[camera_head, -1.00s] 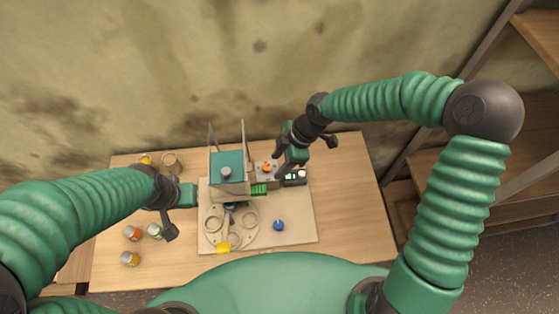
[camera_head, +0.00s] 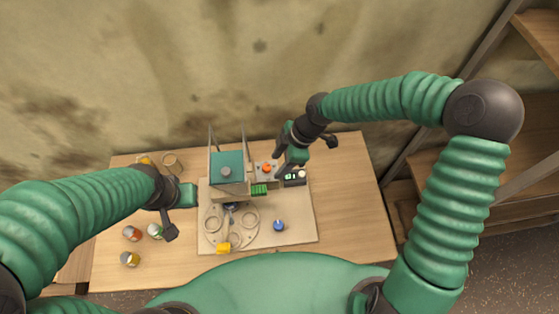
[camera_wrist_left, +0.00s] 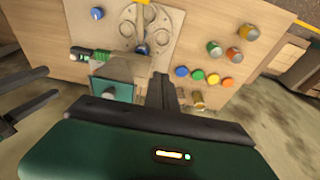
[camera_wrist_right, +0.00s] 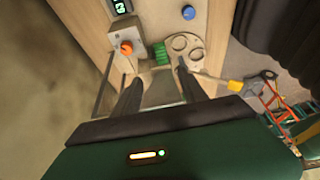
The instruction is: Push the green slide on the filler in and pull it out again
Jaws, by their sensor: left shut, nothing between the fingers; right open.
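The filler (camera_head: 226,193) is a box with a teal top at the back of the board. Its green ribbed slide (camera_head: 259,189) sits low at its right side; it also shows in the right wrist view (camera_wrist_right: 159,52). My right gripper (camera_head: 281,160) is open above the orange-knob block right of the filler. In its wrist view, the empty fingers (camera_wrist_right: 160,78) are spread, with the slide beyond and between them, apart from both. My left gripper (camera_head: 171,232) is shut and empty, left of the board; its closed fingers show in the left wrist view (camera_wrist_left: 163,82).
An orange knob (camera_head: 267,168) and a small display (camera_head: 291,177) stand right of the filler. In front are a round plate with rings (camera_head: 248,238), a yellow handle (camera_head: 223,248) and a blue knob (camera_head: 279,225). Several jars stand at left. The table's right side is clear.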

